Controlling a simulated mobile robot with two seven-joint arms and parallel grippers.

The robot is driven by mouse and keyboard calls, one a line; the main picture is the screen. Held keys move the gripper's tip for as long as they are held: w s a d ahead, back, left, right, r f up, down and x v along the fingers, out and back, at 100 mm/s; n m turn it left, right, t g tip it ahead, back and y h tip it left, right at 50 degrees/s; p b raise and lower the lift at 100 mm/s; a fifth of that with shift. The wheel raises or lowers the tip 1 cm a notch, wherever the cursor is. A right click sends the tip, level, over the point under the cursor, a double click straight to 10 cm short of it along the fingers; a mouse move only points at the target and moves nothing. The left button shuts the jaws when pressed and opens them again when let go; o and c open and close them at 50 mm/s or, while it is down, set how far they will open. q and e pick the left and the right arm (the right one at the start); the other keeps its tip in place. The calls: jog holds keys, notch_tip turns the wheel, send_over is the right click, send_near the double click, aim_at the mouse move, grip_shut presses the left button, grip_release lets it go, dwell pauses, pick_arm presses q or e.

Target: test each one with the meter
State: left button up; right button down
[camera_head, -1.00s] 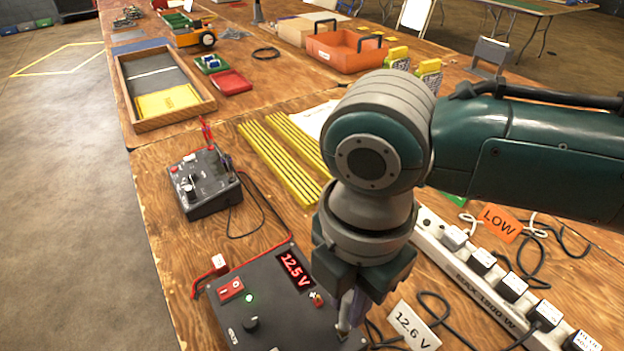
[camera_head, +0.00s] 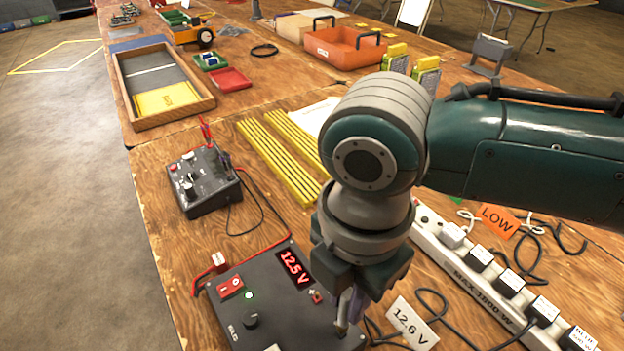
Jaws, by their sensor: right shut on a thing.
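A black meter box (camera_head: 262,320) at the bottom shows 12.5 V in red on its display (camera_head: 294,267). It has a red switch, a lit green lamp and a knob. My right gripper (camera_head: 346,312) points down at the box's right edge and is shut on a small plug, mostly hidden by the fingers. I cannot tell whether the plug sits in a socket. Several chargers (camera_head: 511,284) sit in a white power strip (camera_head: 470,282) at the right, with black cables. A white card (camera_head: 412,323) reading 12.6 V lies beside the gripper. My left gripper is out of view.
An orange LOW card (camera_head: 497,221) lies behind the strip. A second black box (camera_head: 204,180) with knobs stands at the left. Yellow bars (camera_head: 278,160), a wooden tray (camera_head: 207,103) and an orange toolbox (camera_head: 345,50) lie farther back. Bare wood shows left of the meter.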

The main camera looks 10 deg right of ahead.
jog(key=shift+f+b, duration=0.3)
jog(key=shift+f, duration=0.2)
jog(key=shift+f, duration=0.15)
dwell(0.4)
dwell(0.4)
dwell(0.5)
jog(key=shift+f, duration=0.25)
jog(key=c, duration=0.7)
grip_release()
jog(key=shift+c, duration=0.2)
jog(key=shift+o, duration=0.4)
